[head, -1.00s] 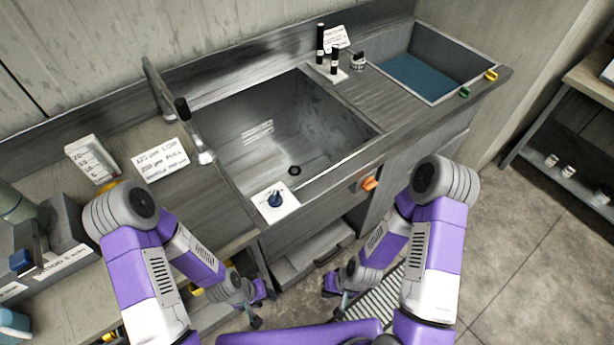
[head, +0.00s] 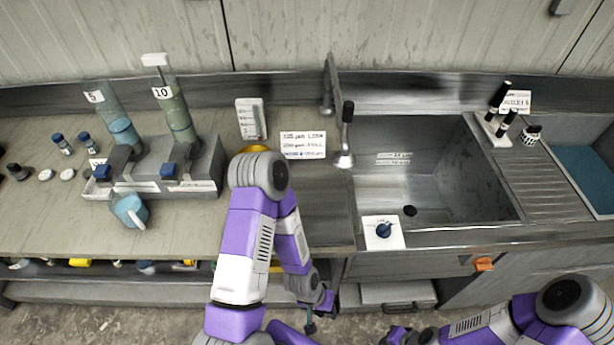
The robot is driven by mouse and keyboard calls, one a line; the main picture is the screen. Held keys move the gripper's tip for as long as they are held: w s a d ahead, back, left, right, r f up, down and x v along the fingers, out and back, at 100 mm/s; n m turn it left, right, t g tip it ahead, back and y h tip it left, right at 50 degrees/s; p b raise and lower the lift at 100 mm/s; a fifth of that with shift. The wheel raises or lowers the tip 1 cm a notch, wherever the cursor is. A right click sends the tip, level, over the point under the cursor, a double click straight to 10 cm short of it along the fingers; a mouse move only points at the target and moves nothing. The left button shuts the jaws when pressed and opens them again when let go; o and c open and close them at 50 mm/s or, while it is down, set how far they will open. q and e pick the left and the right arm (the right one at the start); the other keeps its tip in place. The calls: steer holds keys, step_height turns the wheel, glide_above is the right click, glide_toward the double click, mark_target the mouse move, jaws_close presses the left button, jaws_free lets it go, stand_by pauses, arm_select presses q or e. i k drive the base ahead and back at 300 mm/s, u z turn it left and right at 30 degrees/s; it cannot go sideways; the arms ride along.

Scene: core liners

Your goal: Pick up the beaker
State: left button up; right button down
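A small light-blue cup with a pale handle (head: 128,211), which looks like the beaker, stands on the counter at the left, in front of the dispenser block. My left gripper (head: 319,308) hangs low in front of the counter edge, well right of the cup and apart from it. It is small and dark, and its finger gap is unclear. My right gripper (head: 397,336) is at the bottom edge, partly cut off, and its fingers are not clear. Neither gripper touches the cup.
A grey block (head: 205,172) carries two tall cylinders marked 5 and 10. A scale card (head: 250,118) and a yellow item, mostly behind my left arm, stand near the sink (head: 450,180). A tap (head: 345,135) rises at the sink's left.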

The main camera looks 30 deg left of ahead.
mark_target(125, 205)
steer(key=z, duration=1.15)
steer(key=k, duration=1.2)
steer(key=u, duration=1.3)
